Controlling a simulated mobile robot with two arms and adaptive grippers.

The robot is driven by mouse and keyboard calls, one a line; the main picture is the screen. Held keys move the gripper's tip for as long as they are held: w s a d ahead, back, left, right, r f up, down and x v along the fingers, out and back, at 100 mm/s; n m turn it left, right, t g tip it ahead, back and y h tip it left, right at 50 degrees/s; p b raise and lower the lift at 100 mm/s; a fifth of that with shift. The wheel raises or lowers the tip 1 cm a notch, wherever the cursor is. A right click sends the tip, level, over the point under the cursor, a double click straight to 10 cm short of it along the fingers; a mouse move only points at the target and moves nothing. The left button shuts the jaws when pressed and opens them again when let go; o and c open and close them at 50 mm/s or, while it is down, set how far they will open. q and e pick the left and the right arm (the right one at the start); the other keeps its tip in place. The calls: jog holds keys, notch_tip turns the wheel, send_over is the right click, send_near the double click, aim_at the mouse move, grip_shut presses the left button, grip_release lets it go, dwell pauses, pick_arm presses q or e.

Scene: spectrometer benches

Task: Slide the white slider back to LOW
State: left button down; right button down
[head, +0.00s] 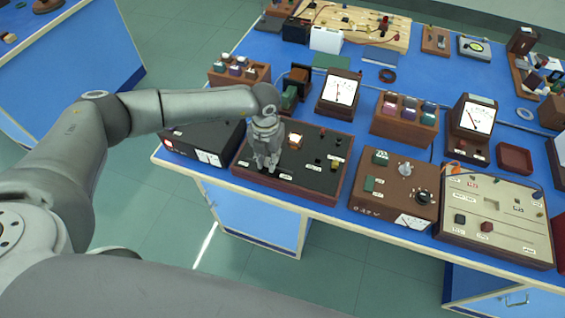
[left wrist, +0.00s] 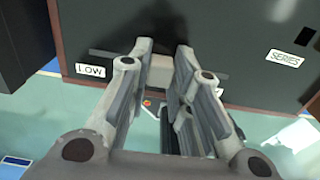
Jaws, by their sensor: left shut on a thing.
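The black panel (head: 312,180) in a wooden frame lies at the front edge of the blue bench. My left gripper (head: 268,165) reaches down over its front left part. In the left wrist view the fingers of my left gripper (left wrist: 163,62) close around a pale, whitish block, the white slider (left wrist: 160,72), near the panel's front edge. The LOW label (left wrist: 91,70) is just left of the left finger, with the slider to its right. The fingers hide the slider's sides and part of its track. My right gripper is not in view.
A SERIES label (left wrist: 284,58) is on the panel further right. A black box (head: 203,143) stands left of the panel. A brown box with a knob (head: 395,186) stands to its right. A meter (head: 340,92) and a block of switches (head: 239,72) stand behind.

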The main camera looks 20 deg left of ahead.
aim_at(248, 158)
pick_arm(q)
jog(key=a+b, duration=0.1)
jog(key=a, duration=0.5)
jog(key=shift+w+a, duration=0.1)
jog(key=shift+a, duration=0.15)
jog(key=shift+d, duration=0.1)
jog(key=c, duration=1.3)
grip_release()
jog(key=shift+a, duration=0.2)
jog(key=shift+d+r, duration=0.1)
notch_tip(248, 158, up, 12)
jog(key=shift+f, duration=0.1)
